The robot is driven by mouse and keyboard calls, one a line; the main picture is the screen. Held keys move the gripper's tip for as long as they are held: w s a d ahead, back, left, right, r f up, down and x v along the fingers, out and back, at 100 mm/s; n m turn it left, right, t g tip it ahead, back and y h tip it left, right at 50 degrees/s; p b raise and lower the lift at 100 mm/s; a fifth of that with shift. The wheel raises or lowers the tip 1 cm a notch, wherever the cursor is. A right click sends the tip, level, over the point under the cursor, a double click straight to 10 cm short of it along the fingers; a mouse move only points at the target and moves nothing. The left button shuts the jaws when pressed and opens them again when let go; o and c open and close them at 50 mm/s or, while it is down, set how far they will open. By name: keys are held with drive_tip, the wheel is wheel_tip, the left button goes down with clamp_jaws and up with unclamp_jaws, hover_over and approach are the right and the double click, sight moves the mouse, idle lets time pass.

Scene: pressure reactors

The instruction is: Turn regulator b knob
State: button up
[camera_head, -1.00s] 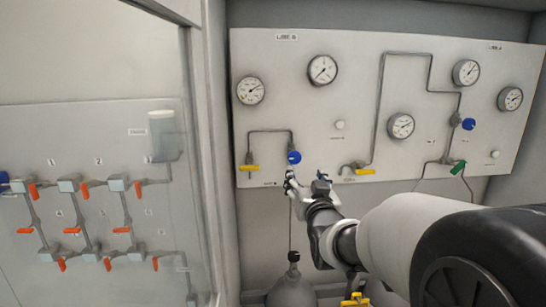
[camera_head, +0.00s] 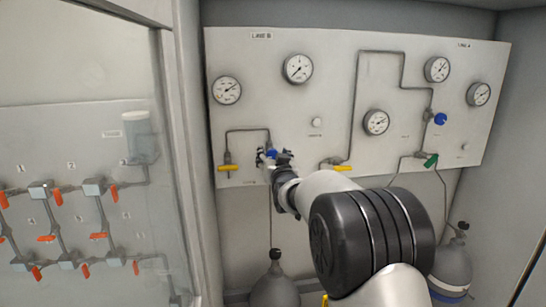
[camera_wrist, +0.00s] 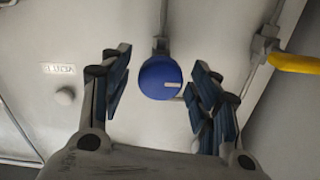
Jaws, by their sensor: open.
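The regulator knob on the LINE B side is a round blue knob (camera_head: 272,154), partly hidden by my gripper in the head view. In the wrist view the blue knob (camera_wrist: 160,78) shows clearly, with a pale mark on its face. My gripper (camera_head: 272,156) is at the knob on the panel. In the wrist view my gripper's two padded fingers (camera_wrist: 160,88) are open, one on each side of the knob. Gaps show on both sides, so neither finger appears to touch it.
The panel (camera_head: 300,115) carries several gauges and pipes. Yellow valve handles (camera_head: 228,168) and (camera_head: 336,164) flank the knob. A second blue knob (camera_head: 440,119) and a green handle (camera_head: 431,160) are at right. Gas cylinders (camera_head: 275,288) stand below. A glass pane (camera_head: 90,70) is at left.

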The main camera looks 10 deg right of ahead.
drive_tip(key=c, duration=1.1)
